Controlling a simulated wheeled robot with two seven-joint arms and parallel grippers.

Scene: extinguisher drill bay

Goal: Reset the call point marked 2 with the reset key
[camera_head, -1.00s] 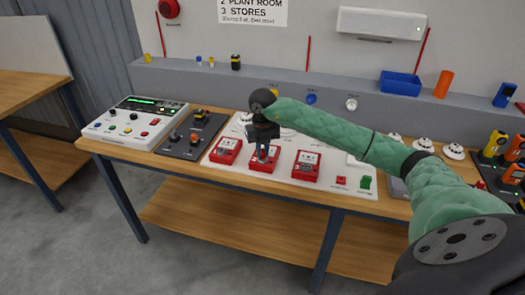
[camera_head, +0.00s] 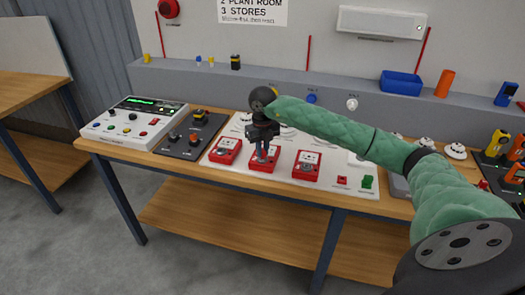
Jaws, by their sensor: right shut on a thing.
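Three red call points stand in a row on the white board (camera_head: 333,194): a left one (camera_head: 225,151), a middle one (camera_head: 262,164) and a right one (camera_head: 306,166). Their number marks are too small to read. My right gripper (camera_head: 262,153) points down over the middle call point, with its fingers at or just above its face. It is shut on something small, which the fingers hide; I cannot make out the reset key. I cannot tell whether the held thing touches the call point. My left gripper is not in view.
A white control panel (camera_head: 133,122) and a dark tray (camera_head: 187,139) with knobs stand to the left. Small red (camera_head: 342,180) and green (camera_head: 367,181) blocks lie at the board's right. A blue bin (camera_head: 400,84) and an orange cylinder (camera_head: 444,83) stand on the back ledge.

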